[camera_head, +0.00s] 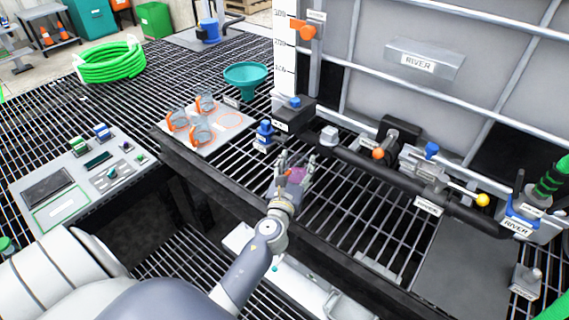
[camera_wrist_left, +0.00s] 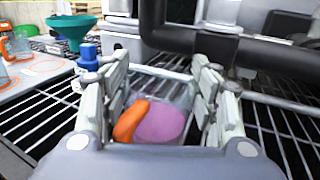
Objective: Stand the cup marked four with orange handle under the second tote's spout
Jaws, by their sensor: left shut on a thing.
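My left gripper (camera_head: 293,172) is shut on a clear cup (camera_head: 297,176) with pink-purple inside, above the grating in front of the black manifold pipe. In the left wrist view the cup's orange handle (camera_wrist_left: 130,120) and pink-purple part (camera_wrist_left: 160,123) show between the fingers (camera_wrist_left: 157,105). No number can be read on it. A tote labelled RIVER (camera_head: 420,62) stands behind the pipe. I cannot tell which outlet is the second tote's spout. The gripper is near a black valve block (camera_head: 296,116) and a small blue fitting (camera_head: 265,135). My right gripper is not in view.
Several clear cups with orange handles (camera_head: 201,131) stand on a white board (camera_head: 215,146), beside an empty orange ring (camera_head: 231,121). A teal funnel (camera_head: 246,78) stands behind. Open grating (camera_head: 370,220) is in front.

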